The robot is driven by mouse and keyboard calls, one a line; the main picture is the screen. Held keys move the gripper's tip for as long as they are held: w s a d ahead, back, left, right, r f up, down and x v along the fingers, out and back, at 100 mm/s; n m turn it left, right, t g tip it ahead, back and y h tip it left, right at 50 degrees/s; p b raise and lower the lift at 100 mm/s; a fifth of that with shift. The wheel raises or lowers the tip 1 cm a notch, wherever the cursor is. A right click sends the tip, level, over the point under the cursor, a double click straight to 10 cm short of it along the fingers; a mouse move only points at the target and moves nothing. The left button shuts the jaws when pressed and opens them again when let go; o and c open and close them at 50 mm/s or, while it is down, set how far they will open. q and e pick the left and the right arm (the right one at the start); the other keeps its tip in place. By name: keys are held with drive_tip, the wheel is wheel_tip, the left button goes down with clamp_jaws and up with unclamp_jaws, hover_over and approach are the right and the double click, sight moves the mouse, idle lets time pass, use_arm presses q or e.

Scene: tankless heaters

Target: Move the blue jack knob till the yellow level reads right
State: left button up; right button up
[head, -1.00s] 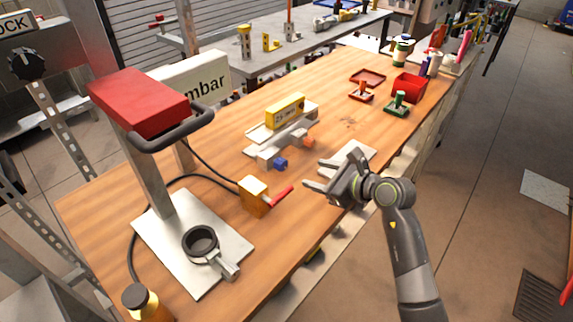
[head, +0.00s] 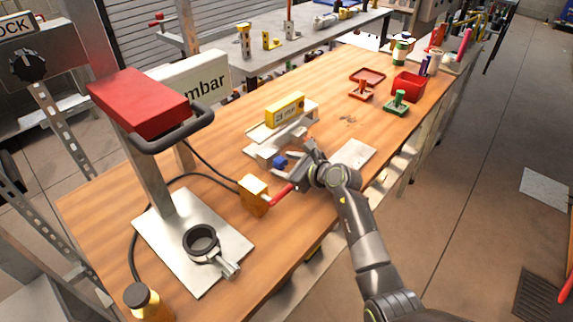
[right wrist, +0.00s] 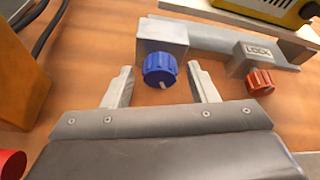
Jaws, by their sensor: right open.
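The blue jack knob (head: 280,162) sits on the front of a grey metal stand (head: 262,150) on the wooden bench. In the right wrist view the blue knob (right wrist: 160,69) has a white mark near its lower edge. My right gripper (head: 290,161) is open, with one finger on each side of the knob and a gap at both sides; the fingertips also show in the right wrist view (right wrist: 161,75). The yellow level (head: 285,109) lies on top of the stand; its reading is too small to tell. My left gripper is not in view.
An orange-red knob (right wrist: 260,82) beside a LOCK label is right of the blue one. A light plate (head: 354,153) lies right of the gripper.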

drive_tip(key=c, duration=1)
drive_tip(key=shift+d+r+m+g+p, duration=0.1)
drive_tip(key=shift+m+g+p, duration=0.25)
drive_tip(key=shift+m, duration=0.15)
drive_tip(key=m+g+y, duration=0.1)
drive_tip(key=m, duration=0.1)
drive_tip(key=shift+w+d+m+y, duration=0.1)
drive_tip(key=shift+w+m+y, duration=0.05)
drive_tip(key=shift+m+y, duration=0.25)
drive_tip(key=o, duration=1)
drive_tip(key=b+v, duration=0.1)
drive_tip(key=v, duration=1.6)
drive_tip(key=shift+d+b, duration=0.2)
drive_tip(key=shift+b, duration=0.1)
